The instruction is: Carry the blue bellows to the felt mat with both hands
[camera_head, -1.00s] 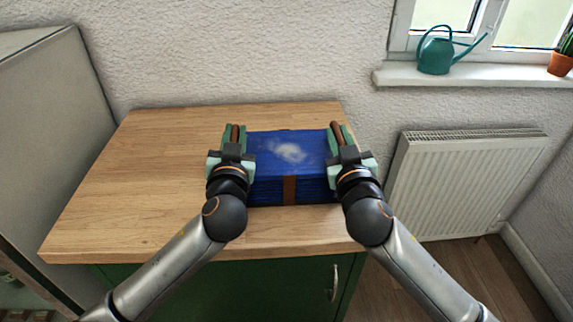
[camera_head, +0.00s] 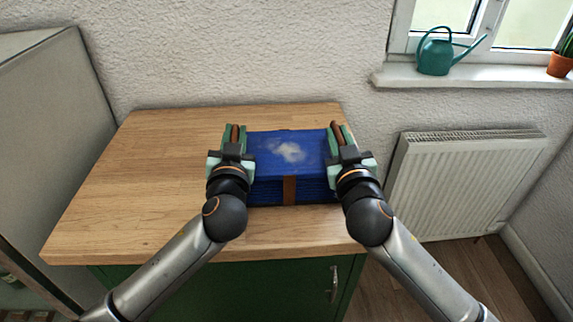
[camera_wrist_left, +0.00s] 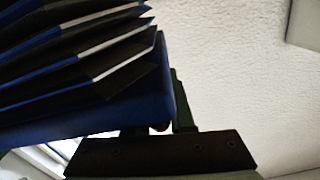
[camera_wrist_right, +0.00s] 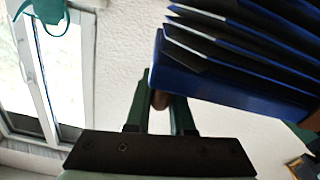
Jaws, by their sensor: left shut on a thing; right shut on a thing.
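The blue bellows (camera_head: 288,148) is a blue box with dark pleats, a pale patch on top and a brown strap on its front. It is level, over the wooden top; I cannot tell whether it touches it. My left gripper (camera_head: 235,137) is shut on its left end, around a brown handle. My right gripper (camera_head: 339,136) is shut on the right end the same way. The pleats fill the upper left of the left wrist view (camera_wrist_left: 75,50) and the upper right of the right wrist view (camera_wrist_right: 235,50). No felt mat shows in these frames.
The wooden top (camera_head: 140,180) of a green cabinet (camera_head: 235,285) is bare to the left of the bellows. A tall grey panel (camera_head: 50,130) stands at the left. A white radiator (camera_head: 465,180) is at the right, below a sill with a teal watering can (camera_head: 435,55).

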